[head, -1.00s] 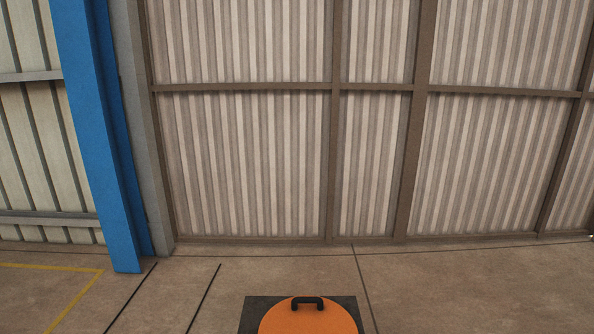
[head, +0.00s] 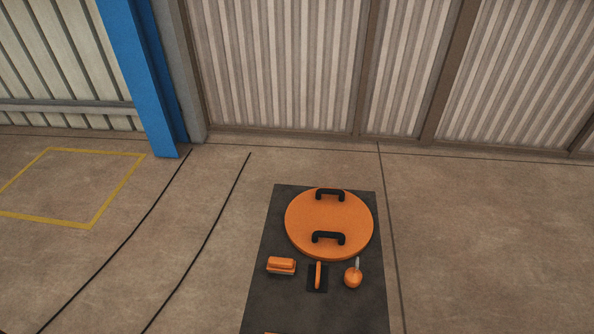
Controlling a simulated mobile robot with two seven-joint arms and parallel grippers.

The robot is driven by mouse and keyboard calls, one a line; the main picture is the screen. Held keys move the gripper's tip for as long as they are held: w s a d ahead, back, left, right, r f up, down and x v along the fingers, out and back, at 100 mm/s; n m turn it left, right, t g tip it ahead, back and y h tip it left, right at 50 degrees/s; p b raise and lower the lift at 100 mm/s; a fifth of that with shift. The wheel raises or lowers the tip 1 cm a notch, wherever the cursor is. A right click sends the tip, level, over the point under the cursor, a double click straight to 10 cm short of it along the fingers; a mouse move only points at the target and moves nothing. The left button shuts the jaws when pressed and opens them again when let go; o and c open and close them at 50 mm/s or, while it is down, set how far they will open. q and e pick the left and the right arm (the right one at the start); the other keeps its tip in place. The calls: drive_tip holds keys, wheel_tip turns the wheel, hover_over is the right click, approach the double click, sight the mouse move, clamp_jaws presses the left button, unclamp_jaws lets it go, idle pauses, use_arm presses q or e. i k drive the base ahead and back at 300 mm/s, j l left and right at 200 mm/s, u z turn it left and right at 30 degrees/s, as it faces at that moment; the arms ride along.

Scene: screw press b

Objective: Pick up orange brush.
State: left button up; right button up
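The orange brush appears to be the small orange block (head: 282,264) with a paler, darker-edged underside. It lies on the dark mat (head: 262,305), left of two other small orange items. Its bristles are too small to make out clearly. Neither of my grippers is in the head view.
A large round orange disc (head: 329,218) with two black handles lies behind the small items. Beside the block are an upright orange handle on a black plate (head: 317,277) and a rounded orange item with a grey tip (head: 353,277). A blue column (head: 142,80) stands at back left. Surrounding floor is clear.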

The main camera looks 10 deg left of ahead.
sight(276, 265)
drive_tip(key=u, duration=5.45)
drive_tip(key=z, duration=5.1)
drive_tip(key=i+l+u, duration=0.25)
drive_tip(key=i+l, duration=0.15)
drive_tip(key=i+l+u, duration=0.3)
drive_tip(key=l, duration=0.25)
